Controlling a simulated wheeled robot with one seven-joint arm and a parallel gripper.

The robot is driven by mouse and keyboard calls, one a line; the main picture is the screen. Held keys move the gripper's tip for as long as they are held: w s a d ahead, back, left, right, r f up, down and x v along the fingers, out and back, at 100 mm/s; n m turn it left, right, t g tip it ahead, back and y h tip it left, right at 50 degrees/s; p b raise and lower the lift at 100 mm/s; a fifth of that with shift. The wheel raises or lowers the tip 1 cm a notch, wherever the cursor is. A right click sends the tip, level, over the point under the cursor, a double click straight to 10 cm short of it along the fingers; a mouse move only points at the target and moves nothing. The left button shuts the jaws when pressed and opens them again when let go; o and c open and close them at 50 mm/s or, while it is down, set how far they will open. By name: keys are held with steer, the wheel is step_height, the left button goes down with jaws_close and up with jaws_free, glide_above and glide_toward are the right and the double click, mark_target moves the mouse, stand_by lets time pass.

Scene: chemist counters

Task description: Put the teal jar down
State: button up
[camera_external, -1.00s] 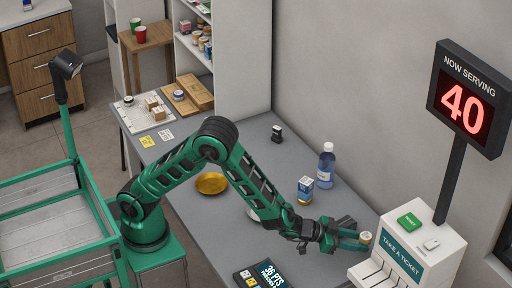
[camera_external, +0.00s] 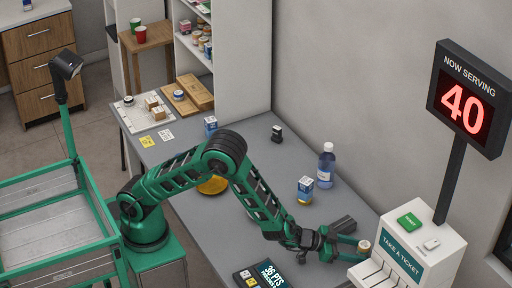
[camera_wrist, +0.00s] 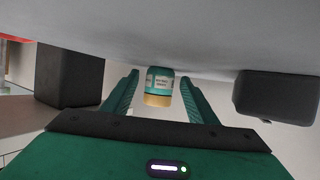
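The teal jar (camera_external: 364,246) is at the end of my gripper, close to the left side of the ticket machine. In the wrist view the jar (camera_wrist: 159,87) has a teal body, a pale label and a tan lid. It is between my gripper's fingers (camera_wrist: 159,80), with a narrow gap on each side, so the gripper looks open around it. In the external view my gripper (camera_external: 350,249) reaches low over the grey counter (camera_external: 300,228). The jar's lower part is hidden there, and I cannot tell whether its base touches the counter.
The ticket machine (camera_external: 407,250) is right beside the jar. A dark points sign (camera_external: 260,274) is near the front edge. A gold dish (camera_external: 213,186) lies partly behind my arm.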

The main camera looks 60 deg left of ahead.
steer(key=shift+s+r, duration=0.1)
steer(key=shift+r, duration=0.05)
steer(key=v, duration=0.7)
steer(key=shift+s+a, duration=0.1)
stand_by(0.5)
steer(key=a, duration=0.2)
steer(key=a+r+n+y, duration=0.1)
steer(key=a, duration=0.2)
steer(key=a+r+g+y, duration=0.1)
steer(key=a, duration=0.1)
steer(key=shift+a+r+n, duration=0.15)
steer(key=shift+r+n, duration=0.1)
steer(key=shift+n, duration=0.15)
steer(key=s+a+r+m+g+y, duration=0.1)
steer(key=s+a+r+g, duration=0.2)
steer(key=s+a, duration=0.5)
steer(key=s+a+r+m+g+y, duration=0.1)
steer(key=s+a+r+g, duration=0.2)
steer(key=s+a, duration=0.5)
steer(key=s+a+r+g+y, duration=0.2)
steer(key=s+a+g, duration=0.3)
steer(key=s, duration=1.5)
steer(key=a+r, duration=0.1)
steer(key=a, duration=0.2)
steer(key=shift+a+m, duration=0.35)
steer(key=shift+m, duration=0.05)
